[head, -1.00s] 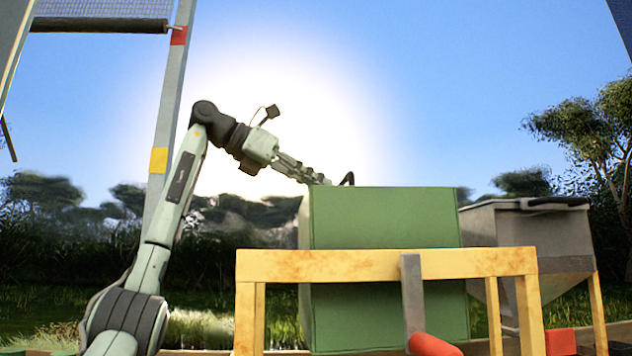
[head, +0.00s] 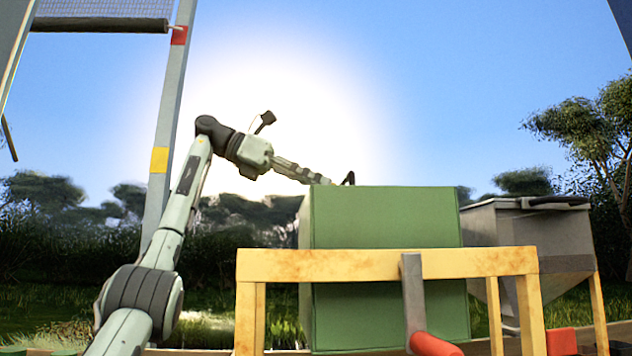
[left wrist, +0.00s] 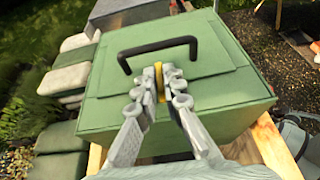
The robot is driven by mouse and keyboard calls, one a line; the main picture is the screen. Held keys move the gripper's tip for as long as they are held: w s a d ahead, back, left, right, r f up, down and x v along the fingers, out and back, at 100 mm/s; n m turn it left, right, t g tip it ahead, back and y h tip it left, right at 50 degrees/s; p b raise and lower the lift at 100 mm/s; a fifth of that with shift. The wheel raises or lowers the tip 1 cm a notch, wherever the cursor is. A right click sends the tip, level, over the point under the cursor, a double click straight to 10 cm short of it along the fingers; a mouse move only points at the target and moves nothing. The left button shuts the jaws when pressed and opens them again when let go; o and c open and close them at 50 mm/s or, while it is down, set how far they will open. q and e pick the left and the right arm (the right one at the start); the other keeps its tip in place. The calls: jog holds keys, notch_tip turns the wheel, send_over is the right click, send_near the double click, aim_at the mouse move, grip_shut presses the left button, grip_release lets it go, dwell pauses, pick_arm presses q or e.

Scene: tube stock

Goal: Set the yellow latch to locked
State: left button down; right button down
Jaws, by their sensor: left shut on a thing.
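The yellow latch (left wrist: 168,71) shows as a thin strip between my left fingertips on top of the green box (left wrist: 215,112). The fingers hide most of it, so I cannot tell its setting. My left gripper (left wrist: 163,80) is shut on it, just in front of the box's black handle (left wrist: 158,49). In the head view my left gripper (head: 318,180) reaches the top left edge of the green box (head: 385,218). The latch is not visible there. My right gripper is not in view.
The green box stands behind a yellow wooden frame (head: 385,264) with a grey bracket (head: 412,295) and red handle (head: 434,344). A grey bin (head: 520,235) stands to the right. Open air surrounds the arm.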

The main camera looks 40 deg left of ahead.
pick_arm(q)
jog(key=c, duration=1.6)
grip_release()
jog(key=shift+c, duration=0.2)
jog(key=v, duration=0.7)
jog(key=shift+s, duration=0.2)
jog(key=shift+a+r, duration=0.1)
